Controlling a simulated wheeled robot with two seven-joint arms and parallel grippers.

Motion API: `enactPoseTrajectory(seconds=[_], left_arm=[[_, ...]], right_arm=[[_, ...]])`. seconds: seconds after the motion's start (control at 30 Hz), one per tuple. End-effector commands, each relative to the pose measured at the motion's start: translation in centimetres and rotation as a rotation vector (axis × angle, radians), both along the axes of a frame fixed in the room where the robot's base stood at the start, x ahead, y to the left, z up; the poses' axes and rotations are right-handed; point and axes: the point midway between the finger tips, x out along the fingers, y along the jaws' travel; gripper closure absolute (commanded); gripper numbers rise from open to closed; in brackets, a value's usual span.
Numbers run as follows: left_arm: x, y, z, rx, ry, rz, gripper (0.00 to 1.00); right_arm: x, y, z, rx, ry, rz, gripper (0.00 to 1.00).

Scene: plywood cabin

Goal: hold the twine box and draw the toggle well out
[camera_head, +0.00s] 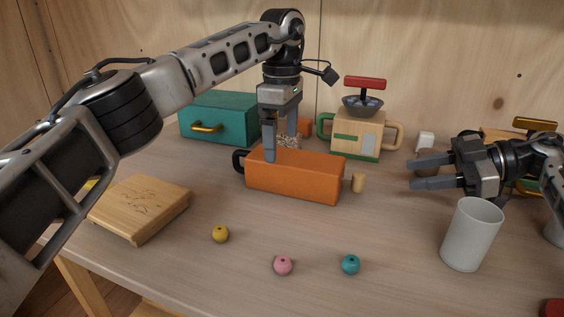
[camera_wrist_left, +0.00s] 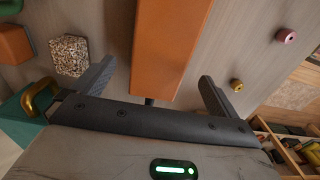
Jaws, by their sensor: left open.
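In the left wrist view, the orange box (camera_wrist_left: 168,45) lies between the spread fingers of my left gripper (camera_wrist_left: 157,90), with gaps on both sides. My right gripper (camera_head: 414,172) is open and points left, to the right of the toggle and apart from it.
A white cup (camera_head: 471,235) stands before my right gripper. Yellow (camera_head: 221,234), pink (camera_head: 283,265) and teal (camera_head: 350,264) beads lie in front. A wooden board (camera_head: 140,207) is at left. A teal box (camera_head: 218,120) and a grinder-like toy (camera_head: 357,132) stand behind.

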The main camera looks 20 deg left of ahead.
Motion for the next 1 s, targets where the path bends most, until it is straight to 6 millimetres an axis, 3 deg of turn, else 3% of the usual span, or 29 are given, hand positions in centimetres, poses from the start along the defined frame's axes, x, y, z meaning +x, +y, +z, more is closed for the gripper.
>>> enactPoseTrajectory(seconds=[0.1,0.33,0.77,1.0], left_arm=[[-0.1,0.1,-2.4,0.001,0.003,-0.001,0.02],[0.0,0.0,-5.5,0.000,0.001,0.001,0.02],[0.0,0.0,-6.5,-0.001,-0.001,0.000,0.02],[0.0,0.0,-6.5,-0.001,-0.001,0.000,0.58]], right_arm=[[0.0,0.0,0.0,0.000,0.000,0.000,0.64],[0.0,0.0,0.0,0.000,0.000,0.000,0.64],[0.0,0.0,0.0,0.000,0.000,0.000,0.64],[0.0,0.0,0.0,0.000,0.000,0.000,0.64]])
